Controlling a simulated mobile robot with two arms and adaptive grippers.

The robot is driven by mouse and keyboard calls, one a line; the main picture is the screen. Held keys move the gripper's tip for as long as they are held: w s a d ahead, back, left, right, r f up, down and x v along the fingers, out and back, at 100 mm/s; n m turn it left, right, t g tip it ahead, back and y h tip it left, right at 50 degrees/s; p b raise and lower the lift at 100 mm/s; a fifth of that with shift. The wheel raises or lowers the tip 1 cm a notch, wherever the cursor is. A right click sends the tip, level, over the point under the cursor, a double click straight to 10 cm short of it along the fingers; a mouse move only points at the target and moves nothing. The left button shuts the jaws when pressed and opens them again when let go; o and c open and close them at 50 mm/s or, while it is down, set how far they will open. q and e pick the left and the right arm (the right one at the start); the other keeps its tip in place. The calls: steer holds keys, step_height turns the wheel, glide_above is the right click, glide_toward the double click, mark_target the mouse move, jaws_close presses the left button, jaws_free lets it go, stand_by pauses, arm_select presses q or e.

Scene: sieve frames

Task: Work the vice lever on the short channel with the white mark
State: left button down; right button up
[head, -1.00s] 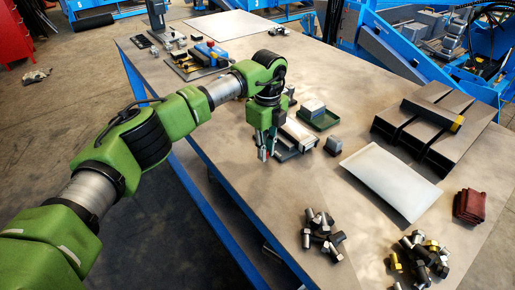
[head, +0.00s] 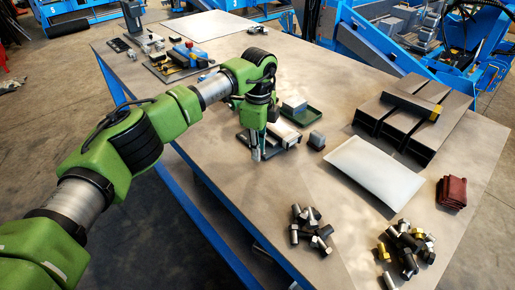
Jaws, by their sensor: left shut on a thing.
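The vice (head: 284,133) is a small dark-based fixture with a pale top, near the left edge of the bench. My left gripper (head: 256,156) points down at the vice's left end, with its fingers closed around what appears to be the vice lever. The lever is too small and too covered by the fingers to make out. I cannot clearly see a short channel with a white mark at the vice. A short dark channel (head: 412,104) with a yellow end lies on several longer channels at the right. My right gripper is not in view.
A small grey block (head: 316,140) stands right of the vice, and a green tray (head: 311,120) with a block sits behind it. A pale sheet (head: 375,172), dark red pads (head: 452,192) and two bolt piles (head: 311,226) lie right and front. Bench between them is clear.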

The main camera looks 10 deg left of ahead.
arm_select(q)
steer(key=c, duration=2)
jaws_free()
steer(key=shift+r, duration=0.1)
steer(key=shift+d, duration=0.1)
step_height(320, 180, up, 12)
